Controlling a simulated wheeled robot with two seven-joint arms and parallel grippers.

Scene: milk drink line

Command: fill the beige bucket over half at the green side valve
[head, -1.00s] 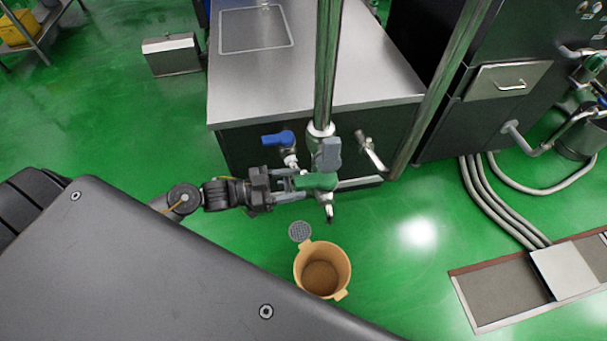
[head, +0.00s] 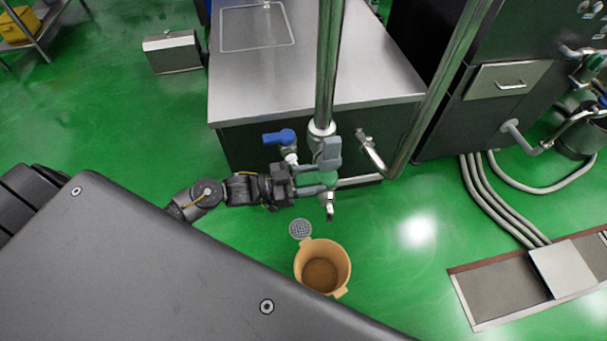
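The beige bucket (head: 310,252) stands upright on the green floor, below and slightly left of the side valve's spout (head: 329,207). Its inside shows a darker brown bottom; I cannot tell whether that is liquid. I see no clear stream from the spout. The green valve handle (head: 329,179) sits low on the vertical pipe, partly hidden by my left gripper (head: 319,180). That gripper comes from the left, its fingers apart at the handle; whether they clamp it is unclear. My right gripper is not in view.
A blue-handled valve (head: 279,137) and a grey handle (head: 328,152) are close to my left gripper. A steel-topped counter (head: 370,70) stands behind. A round floor drain (head: 300,229) lies beside the bucket. Hoses (head: 489,205) and a floor channel (head: 500,285) are at right.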

